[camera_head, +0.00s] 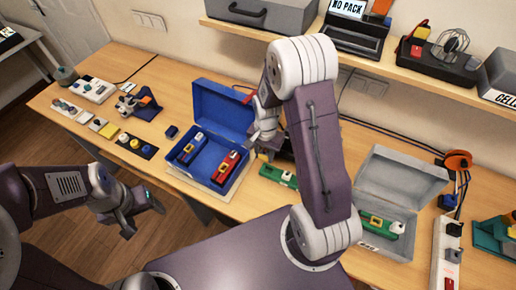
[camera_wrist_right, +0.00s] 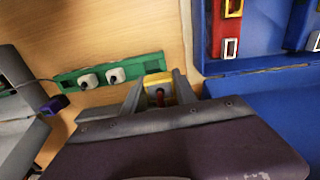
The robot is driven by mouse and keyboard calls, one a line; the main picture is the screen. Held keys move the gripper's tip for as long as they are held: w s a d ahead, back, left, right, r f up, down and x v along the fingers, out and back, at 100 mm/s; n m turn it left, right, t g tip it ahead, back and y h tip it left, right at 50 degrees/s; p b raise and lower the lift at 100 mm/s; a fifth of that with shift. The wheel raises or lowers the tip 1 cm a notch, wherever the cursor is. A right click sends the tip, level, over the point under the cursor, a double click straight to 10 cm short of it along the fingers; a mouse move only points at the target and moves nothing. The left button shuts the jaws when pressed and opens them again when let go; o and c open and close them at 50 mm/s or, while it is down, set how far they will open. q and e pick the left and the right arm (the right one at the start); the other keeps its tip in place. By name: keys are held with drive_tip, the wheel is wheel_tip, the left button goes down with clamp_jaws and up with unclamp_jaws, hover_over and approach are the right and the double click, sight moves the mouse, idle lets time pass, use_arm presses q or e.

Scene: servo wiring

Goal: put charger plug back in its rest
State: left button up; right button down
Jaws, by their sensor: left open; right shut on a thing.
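My right gripper (camera_wrist_right: 158,92) is shut on a small yellow piece (camera_wrist_right: 157,79) with a red part below it; I take this to be the charger plug, but the fingers hide much of it. In the head view, my right gripper (camera_head: 264,152) is low over the table, just right of the open blue case and partly hidden by my arm. A green strip (camera_wrist_right: 72,78) with two white plugs lies beside the held piece; it also shows in the head view (camera_head: 277,176). I cannot tell whether the held piece touches the strip. My left gripper (camera_head: 138,205) is open and empty, off the table's front edge.
The blue case (camera_head: 222,104) holds a blue pack and a red pack (camera_head: 227,167). A grey open case (camera_head: 402,173) with a green pack stands right. A dark blue plug (camera_wrist_right: 54,104) hangs on a cable. A power strip (camera_head: 441,262) is far right. A shelf (camera_head: 390,76) runs above.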

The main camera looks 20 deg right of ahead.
drive_tip(key=shift+s+d+r+p, duration=0.3)
drive_tip(key=shift+s+d+r, duration=0.05)
drive_tip(key=shift+s, duration=0.1)
drive_tip(key=shift+s+d, duration=0.2)
use_arm(q)
drive_tip(key=shift+s+d+r, duration=0.15)
drive_tip(key=shift+s+r, duration=0.05)
drive_tip(key=shift+r, duration=0.7)
use_arm(e)
drive_tip(key=shift+s+d+f, duration=0.1)
use_arm(q)
drive_tip(key=shift+w, duration=0.15)
use_arm(e)
wheel_tip(320, 180, down, 6)
drive_tip(key=b, duration=0.4)
use_arm(q)
wheel_tip(320, 180, down, 4)
drive_tip(key=shift+f, duration=0.2)
drive_tip(key=shift+r, duration=0.3)
drive_tip(key=shift+f+b, duration=0.6)
drive_tip(key=shift+f, duration=0.1)
use_arm(e)
drive_tip(key=shift+f, duration=0.75)
